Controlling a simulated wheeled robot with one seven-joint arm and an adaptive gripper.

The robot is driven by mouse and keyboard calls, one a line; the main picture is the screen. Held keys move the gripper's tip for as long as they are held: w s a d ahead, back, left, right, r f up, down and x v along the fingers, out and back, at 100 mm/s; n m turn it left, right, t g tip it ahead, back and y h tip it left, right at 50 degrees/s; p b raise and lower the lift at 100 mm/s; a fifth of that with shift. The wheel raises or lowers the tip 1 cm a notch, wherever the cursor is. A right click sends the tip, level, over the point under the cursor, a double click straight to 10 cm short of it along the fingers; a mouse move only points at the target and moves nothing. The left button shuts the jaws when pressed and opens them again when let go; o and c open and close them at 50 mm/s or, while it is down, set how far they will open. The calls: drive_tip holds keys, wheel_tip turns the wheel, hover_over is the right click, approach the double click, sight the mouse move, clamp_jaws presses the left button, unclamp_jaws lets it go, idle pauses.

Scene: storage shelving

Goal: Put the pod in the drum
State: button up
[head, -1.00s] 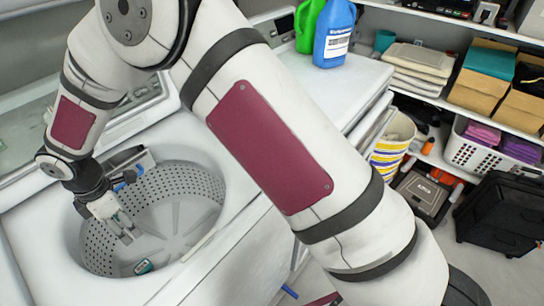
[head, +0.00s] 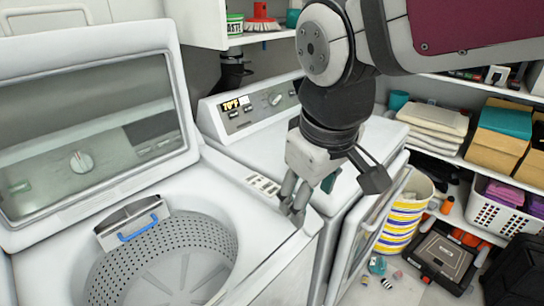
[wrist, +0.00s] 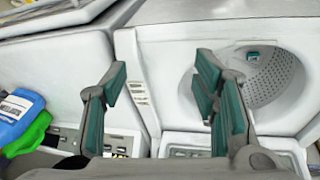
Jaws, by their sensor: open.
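The drum (head: 205,235) is the perforated grey tub of the open white washer at the lower left of the head view. It also shows at the right of the wrist view (wrist: 275,80). A small teal pod (wrist: 253,55) lies inside the drum in the wrist view, apart from my fingers; the head view does not show it. My gripper (head: 338,200) is open and empty above the edges of the washer and the neighbouring machine. Its teal finger pads stand well apart in the wrist view (wrist: 160,95).
The washer's lid (head: 90,125) stands raised. A second white machine (head: 240,150) stands beside the washer. A striped basket (head: 405,215) and small items are on the floor to the right. Blue (wrist: 18,115) and green (wrist: 28,135) bottles show in the wrist view.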

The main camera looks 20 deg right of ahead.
drive_tip(key=s+d+m+t, duration=0.1)
drive_tip(key=s+d+m, duration=0.2)
drive_tip(key=s, duration=0.5)
drive_tip(key=shift+f+m+y, duration=0.35)
drive_tip(key=shift+m+y, duration=0.05)
drive_tip(key=shift+m, duration=0.4)
drive_tip(key=shift+r, duration=0.2)
